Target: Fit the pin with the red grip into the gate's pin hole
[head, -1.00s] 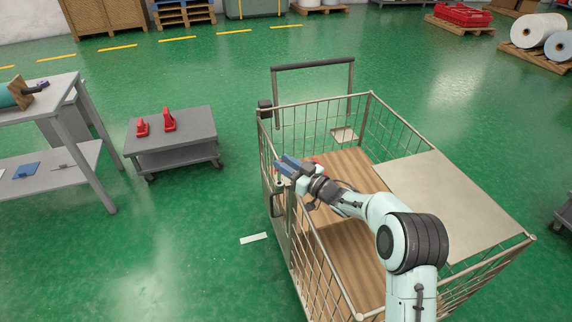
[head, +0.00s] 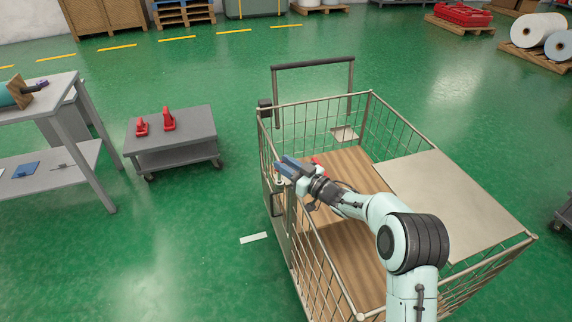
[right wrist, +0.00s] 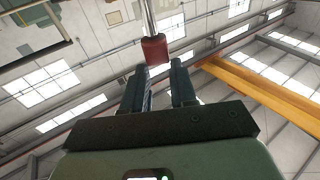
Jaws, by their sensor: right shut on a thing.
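The wire cage cart (head: 395,120) stands right of centre in the head view. Its gate seems to be the left side (head: 305,262), with a dark handle (head: 276,204). My right gripper (head: 284,166) is at the top of that side. In the right wrist view, the pin's red grip (right wrist: 154,50) is at the fingertips (right wrist: 155,68), with its metal shaft (right wrist: 149,15) running away from them. The gripper is shut on it. A small red patch (head: 316,160) shows beside the gripper in the head view. The pin hole cannot be made out. My left gripper is out of view.
A grey trolley (head: 172,140) with two red items (head: 168,119) stands left of the cart. A grey workbench (head: 75,95) is at the far left. A flat panel (head: 445,200) covers the cart's right part. Green floor lies clear between trolley and cart.

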